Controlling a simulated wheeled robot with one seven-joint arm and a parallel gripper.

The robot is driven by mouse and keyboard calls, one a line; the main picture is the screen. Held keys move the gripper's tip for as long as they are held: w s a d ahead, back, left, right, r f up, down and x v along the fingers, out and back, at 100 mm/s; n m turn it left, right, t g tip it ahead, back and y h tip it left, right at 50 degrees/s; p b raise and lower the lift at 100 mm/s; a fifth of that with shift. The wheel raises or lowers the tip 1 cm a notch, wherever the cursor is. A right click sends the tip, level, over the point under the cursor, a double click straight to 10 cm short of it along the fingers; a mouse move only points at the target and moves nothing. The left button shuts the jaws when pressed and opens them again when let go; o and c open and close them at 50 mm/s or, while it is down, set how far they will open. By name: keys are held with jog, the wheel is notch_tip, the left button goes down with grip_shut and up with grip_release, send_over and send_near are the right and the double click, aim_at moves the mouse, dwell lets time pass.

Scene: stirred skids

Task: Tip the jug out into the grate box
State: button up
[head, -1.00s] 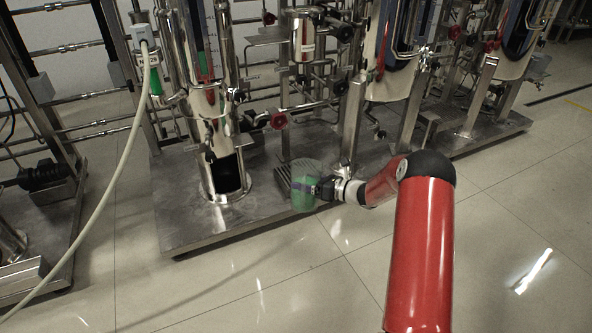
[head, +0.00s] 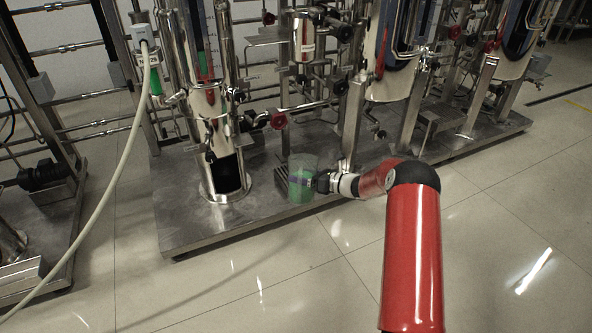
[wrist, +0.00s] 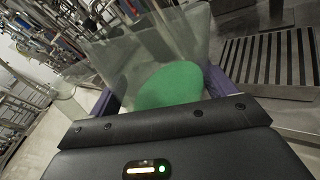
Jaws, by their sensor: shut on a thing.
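The jug (head: 303,167) is clear, with green contents showing low in it. It looks roughly upright in the head view. My gripper (head: 305,181) is shut on its side, and the purple fingers (wrist: 160,94) flank the jug (wrist: 185,38) in the wrist view. The green contents are still inside. The grate box (head: 281,170) is on the steel skid just behind and left of the jug, which partly hides it. Its dark slats (wrist: 268,58) show at the right in the wrist view, apart from the jug. I cannot tell the jug's height above the skid.
A tall polished column (head: 222,150) stands on the skid plate (head: 190,232) left of the jug. Pipes and red valve knobs (head: 278,121) are behind it. A pale hose (head: 110,185) hangs at the left. The tiled floor in front is clear.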

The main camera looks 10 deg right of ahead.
jog(key=w+f, duration=0.2)
jog(key=w, duration=0.8)
jog(key=shift+a+f, duration=0.2)
jog(key=shift+a, duration=0.25)
dwell(0.8)
dwell(0.3)
jog(key=shift+s+m, duration=0.1)
jog(key=shift+m, duration=0.5)
jog(key=shift+f, duration=0.1)
jog(key=shift+s+a+f+m+g, duration=0.1)
jog(key=shift+m+g, duration=0.3)
jog(key=shift+f+m, duration=0.1)
jog(key=shift+m, duration=0.2)
